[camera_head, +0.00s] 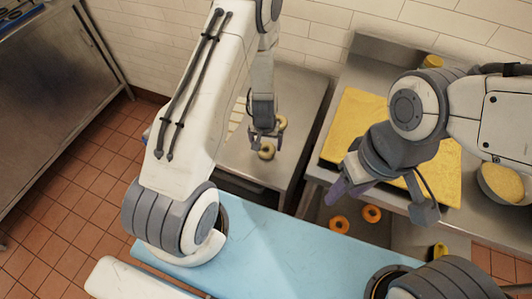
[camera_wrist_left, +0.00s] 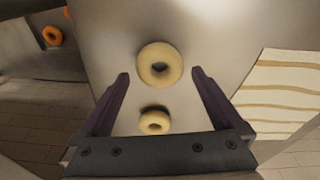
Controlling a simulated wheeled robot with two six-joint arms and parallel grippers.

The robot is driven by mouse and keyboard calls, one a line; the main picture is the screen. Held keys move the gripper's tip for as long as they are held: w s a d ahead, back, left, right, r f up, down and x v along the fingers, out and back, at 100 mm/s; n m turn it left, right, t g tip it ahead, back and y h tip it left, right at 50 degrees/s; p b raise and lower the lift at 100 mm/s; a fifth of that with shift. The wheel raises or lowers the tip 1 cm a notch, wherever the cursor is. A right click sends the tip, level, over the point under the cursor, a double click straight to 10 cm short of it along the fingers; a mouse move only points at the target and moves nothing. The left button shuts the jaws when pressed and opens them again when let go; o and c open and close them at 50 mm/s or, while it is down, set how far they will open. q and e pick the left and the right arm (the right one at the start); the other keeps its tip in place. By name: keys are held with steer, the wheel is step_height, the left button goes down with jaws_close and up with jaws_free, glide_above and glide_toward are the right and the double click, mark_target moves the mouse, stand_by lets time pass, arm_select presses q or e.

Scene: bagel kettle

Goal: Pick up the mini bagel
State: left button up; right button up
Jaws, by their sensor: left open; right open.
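Two pale ring-shaped mini bagels lie on a grey metal counter (camera_head: 240,158). The near one (camera_head: 262,155) and the far one (camera_head: 283,121) both show in the head view, beside my left gripper (camera_head: 265,140). In the left wrist view, one bagel (camera_wrist_left: 146,62) lies ahead between and just beyond the fingertips of my open left gripper (camera_wrist_left: 160,73). The smaller-looking bagel (camera_wrist_left: 154,129) appears lower, between the fingers and partly near the palm. Nothing is held. My right gripper (camera_head: 382,200) is open and empty, in front of the yellow board.
A cream, striped panel (camera_wrist_left: 275,90) lies beside the bagels. A yellow board (camera_head: 358,115) covers the right counter. A bowl (camera_head: 503,183) stands far right. Two orange rings (camera_head: 332,224) (camera_head: 372,206) lie lower down. A light-blue surface (camera_head: 280,245) spans the front.

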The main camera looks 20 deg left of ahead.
arm_select(q)
steer(key=shift+w+f, duration=0.2)
steer(key=shift+f, duration=1.15)
arm_select(e)
steer(key=shift+f, duration=0.45)
arm_select(q)
steer(key=c, duration=1.1)
step_height(320, 180, up, 10)
steer(key=p, duration=0.7)
arm_select(e)
step_height(320, 180, up, 7)
steer(key=shift+r, duration=0.2)
arm_select(q)
steer(key=shift+r, duration=0.1)
